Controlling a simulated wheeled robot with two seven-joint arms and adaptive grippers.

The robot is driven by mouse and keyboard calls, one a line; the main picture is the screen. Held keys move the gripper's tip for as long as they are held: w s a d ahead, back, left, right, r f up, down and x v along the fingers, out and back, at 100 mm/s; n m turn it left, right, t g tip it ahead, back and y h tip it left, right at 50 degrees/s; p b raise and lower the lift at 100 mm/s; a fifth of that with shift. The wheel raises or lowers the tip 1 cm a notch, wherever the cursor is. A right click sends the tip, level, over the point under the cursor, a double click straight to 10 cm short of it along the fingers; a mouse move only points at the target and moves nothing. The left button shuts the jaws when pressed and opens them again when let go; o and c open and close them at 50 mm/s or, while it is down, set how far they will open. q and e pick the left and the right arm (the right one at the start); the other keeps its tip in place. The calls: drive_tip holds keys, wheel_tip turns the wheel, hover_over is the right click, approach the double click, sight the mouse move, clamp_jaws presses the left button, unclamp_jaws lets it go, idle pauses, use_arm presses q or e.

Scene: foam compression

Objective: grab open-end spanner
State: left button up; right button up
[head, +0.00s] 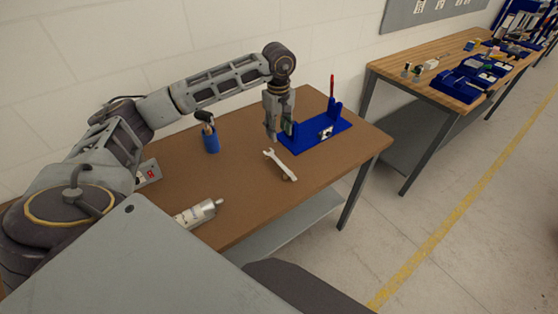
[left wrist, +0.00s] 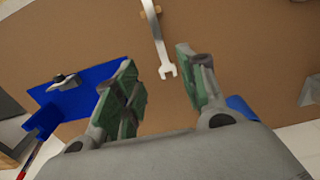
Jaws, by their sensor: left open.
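The open-end spanner (head: 279,164) is a silver tool lying on the brown table (head: 230,200), near the middle. In the left wrist view the spanner (left wrist: 156,35) reaches down from the top edge, its open jaw end near the gap between my fingers. My left gripper (head: 278,136) points down above the table, just behind the spanner and beside the blue fixture. In the left wrist view the left gripper (left wrist: 165,90) is open with nothing between its fingers. The spanner's far end is cut off there. My right gripper is in neither view.
A blue fixture (head: 318,138) with upright posts stands close to the left gripper's right. A blue cup (head: 210,142) holding a tool stands to the left. A pale tube-shaped bottle (head: 198,213) lies near the front. A second workbench (head: 440,95) with blue trays is further right.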

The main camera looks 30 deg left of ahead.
use_arm(q)
drive_tip(key=p, duration=0.2)
hover_over(278, 161)
drive_tip(key=shift+s+d+f, duration=0.1)
drive_tip(key=shift+d+f, duration=0.05)
drive_tip(key=shift+f, duration=4.15)
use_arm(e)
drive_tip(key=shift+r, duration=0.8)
use_arm(q)
drive_tip(key=shift+f, duration=0.1)
drive_tip(key=shift+a+f+p, duration=0.2)
drive_tip(key=shift+f+p, duration=0.25)
drive_tip(key=shift+f, duration=0.75)
drive_tip(key=shift+f+p, duration=0.3)
drive_tip(key=shift+f, duration=1)
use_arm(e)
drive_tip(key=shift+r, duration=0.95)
use_arm(q)
clamp_jaws()
